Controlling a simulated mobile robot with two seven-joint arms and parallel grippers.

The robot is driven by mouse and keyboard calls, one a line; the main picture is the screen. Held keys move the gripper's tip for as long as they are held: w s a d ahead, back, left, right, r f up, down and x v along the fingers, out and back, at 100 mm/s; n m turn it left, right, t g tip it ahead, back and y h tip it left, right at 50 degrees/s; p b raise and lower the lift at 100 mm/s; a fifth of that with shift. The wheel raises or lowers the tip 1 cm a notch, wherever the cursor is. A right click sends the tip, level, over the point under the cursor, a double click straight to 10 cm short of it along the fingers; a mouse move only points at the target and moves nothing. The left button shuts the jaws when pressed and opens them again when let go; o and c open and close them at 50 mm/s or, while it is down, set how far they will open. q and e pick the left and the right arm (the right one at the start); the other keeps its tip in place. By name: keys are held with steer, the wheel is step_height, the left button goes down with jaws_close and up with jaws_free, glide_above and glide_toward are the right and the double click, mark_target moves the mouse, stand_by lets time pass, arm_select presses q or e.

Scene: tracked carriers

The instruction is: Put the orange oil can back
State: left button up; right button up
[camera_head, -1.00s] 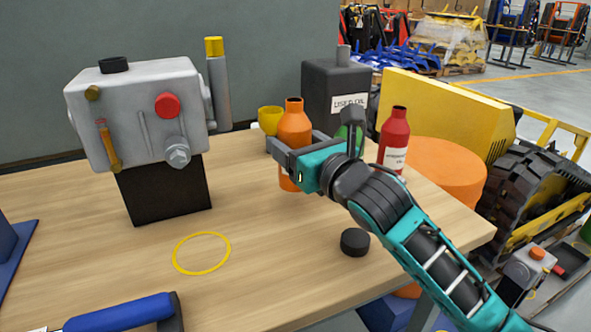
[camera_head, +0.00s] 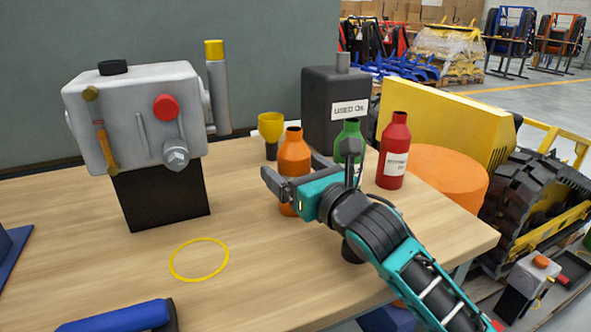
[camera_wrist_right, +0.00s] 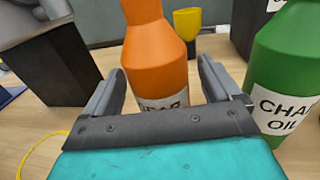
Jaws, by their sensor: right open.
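The orange oil can (camera_head: 293,160) is an upright bottle with an open neck, and its base appears to rest on the wooden table. My right gripper (camera_head: 296,172) is open, with one finger on each side of the can. In the right wrist view, the can (camera_wrist_right: 156,60) stands between the spread fingers (camera_wrist_right: 160,82), with a gap visible at each side. Its label and base are partly hidden by my gripper. My left gripper is out of view.
A green bottle (camera_head: 348,135) and a red bottle (camera_head: 394,150) stand to the right. Behind are a yellow cup-like funnel (camera_head: 271,128) and a dark used-oil container (camera_head: 330,90). A grey machine (camera_head: 135,120) stands left. The yellow ring (camera_head: 199,260) on the table is empty.

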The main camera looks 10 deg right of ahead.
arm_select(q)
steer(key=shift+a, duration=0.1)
arm_select(e)
steer(key=shift+r, duration=0.1)
steer(key=shift+s+d+r, duration=0.1)
steer(key=shift+s, duration=0.05)
arm_select(q)
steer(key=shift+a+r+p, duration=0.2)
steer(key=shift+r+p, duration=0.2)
steer(key=shift+p, duration=0.45)
arm_select(e)
steer(key=v, duration=1.1)
steer(key=shift+s, duration=0.35)
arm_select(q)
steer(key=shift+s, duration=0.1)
